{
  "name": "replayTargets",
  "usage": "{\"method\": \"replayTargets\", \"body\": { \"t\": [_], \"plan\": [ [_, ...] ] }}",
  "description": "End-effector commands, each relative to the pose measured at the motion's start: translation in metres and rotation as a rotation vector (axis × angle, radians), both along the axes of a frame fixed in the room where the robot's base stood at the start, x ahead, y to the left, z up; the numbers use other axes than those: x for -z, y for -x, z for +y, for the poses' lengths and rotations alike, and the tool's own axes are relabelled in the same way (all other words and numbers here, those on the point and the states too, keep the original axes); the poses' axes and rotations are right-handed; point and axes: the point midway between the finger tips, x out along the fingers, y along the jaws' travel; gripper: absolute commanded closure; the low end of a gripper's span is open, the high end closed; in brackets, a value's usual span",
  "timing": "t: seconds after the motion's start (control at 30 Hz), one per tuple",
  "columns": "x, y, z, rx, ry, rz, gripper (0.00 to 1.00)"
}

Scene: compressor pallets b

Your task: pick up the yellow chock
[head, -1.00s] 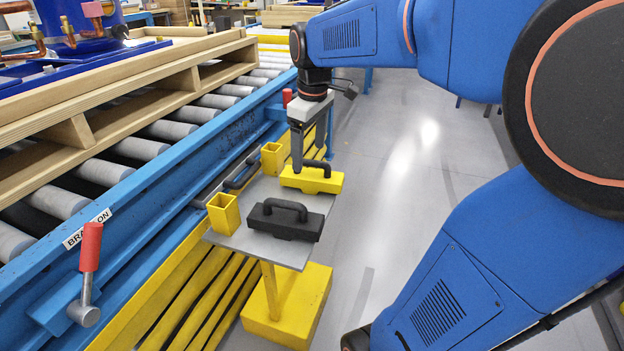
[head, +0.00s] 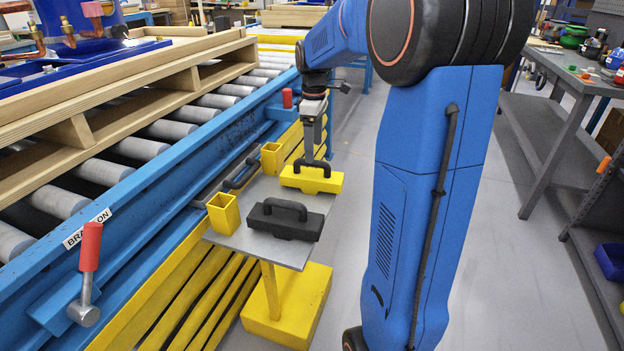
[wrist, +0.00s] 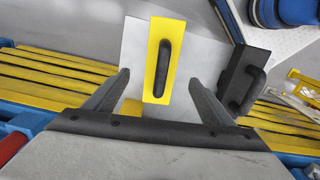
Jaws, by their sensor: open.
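The yellow chock (head: 312,181), a block with a dark handle on top, lies on the small grey table (head: 262,249). In the wrist view the yellow chock (wrist: 153,80) shows between and ahead of the two fingers of my gripper (wrist: 158,80). My gripper is open and empty. In the head view my gripper (head: 314,152) is above the yellow chock's handle, pointing down; the exact gap is hard to tell. A black chock (head: 285,219) with a similar handle lies nearer the camera on the same table, and to the right in the wrist view (wrist: 240,80).
Two yellow square holders (head: 223,213) stand along the table's left edge. The blue roller conveyor (head: 170,165) with a wooden pallet runs close on the left, with a red-handled lever (head: 90,250). Clear floor (head: 350,190) lies right of the table; a workbench (head: 560,70) stands farther right.

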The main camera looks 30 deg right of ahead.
Motion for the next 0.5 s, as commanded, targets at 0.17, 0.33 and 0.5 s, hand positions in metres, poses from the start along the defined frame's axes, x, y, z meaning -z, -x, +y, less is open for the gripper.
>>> {"method": "replayTargets", "body": {
  "t": [0.17, 0.33, 0.5],
  "plan": [
    [0.033, 0.001, 0.000, 0.000, -0.001, 0.004, 0.23],
    [0.056, 0.000, 0.001, 0.000, 0.000, 0.001, 0.23],
    [0.067, 0.000, 0.001, 0.001, 0.000, 0.000, 0.23]
  ]
}}
